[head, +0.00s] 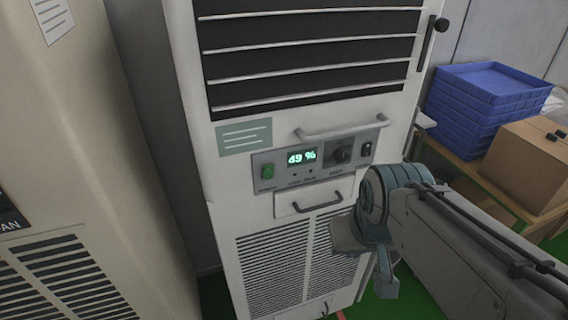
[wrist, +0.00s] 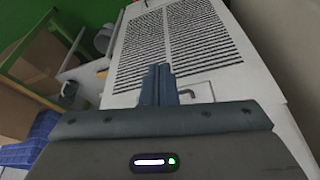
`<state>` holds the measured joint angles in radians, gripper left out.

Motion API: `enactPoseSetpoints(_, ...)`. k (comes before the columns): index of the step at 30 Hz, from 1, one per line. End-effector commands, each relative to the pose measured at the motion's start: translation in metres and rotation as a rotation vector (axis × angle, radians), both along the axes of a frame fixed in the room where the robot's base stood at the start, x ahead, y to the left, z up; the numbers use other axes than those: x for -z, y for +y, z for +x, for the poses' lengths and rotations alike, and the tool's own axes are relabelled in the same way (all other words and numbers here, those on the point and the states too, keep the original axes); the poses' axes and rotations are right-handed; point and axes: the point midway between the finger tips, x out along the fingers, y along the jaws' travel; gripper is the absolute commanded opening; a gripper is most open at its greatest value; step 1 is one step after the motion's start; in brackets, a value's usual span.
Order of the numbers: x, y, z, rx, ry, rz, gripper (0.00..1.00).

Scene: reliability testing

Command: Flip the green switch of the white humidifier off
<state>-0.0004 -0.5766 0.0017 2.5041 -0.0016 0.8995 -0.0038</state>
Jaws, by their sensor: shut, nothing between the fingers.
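The white humidifier (head: 200,130) stands upright in the middle of the head view. Its grey control panel carries a green switch (head: 267,172) at the left end, beside a lit display (head: 301,158) reading 49 %. My arm comes in from the right in the head view, with its end in front of the humidifier's lower right side. In the wrist view my gripper (wrist: 158,70) is shut and empty, its fingers together in front of the humidifier's lower front (wrist: 125,85) and vent grille. The green switch is not visible in the wrist view.
Handles (head: 343,128) stick out above and below the panel. A beige cabinet (head: 75,130) stands left. Blue crates (head: 480,95) and a cardboard box (head: 525,165) rest on a table at right.

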Motion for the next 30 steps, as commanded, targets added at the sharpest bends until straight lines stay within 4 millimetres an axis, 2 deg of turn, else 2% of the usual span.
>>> enactPoseSetpoints(6, -0.001, 0.001, 0.002, -0.018, 0.001, -0.001, 0.0)
enactPoseSetpoints(11, -0.006, 0.007, 0.011, -0.15, 0.004, -0.005, 0.0)
enactPoseSetpoints(20, -0.029, 0.032, 0.048, -0.655, -0.06, -0.013, 0.0)
enactPoseSetpoints(30, -0.066, 0.057, 0.096, -1.253, -0.296, -0.071, 0.0)
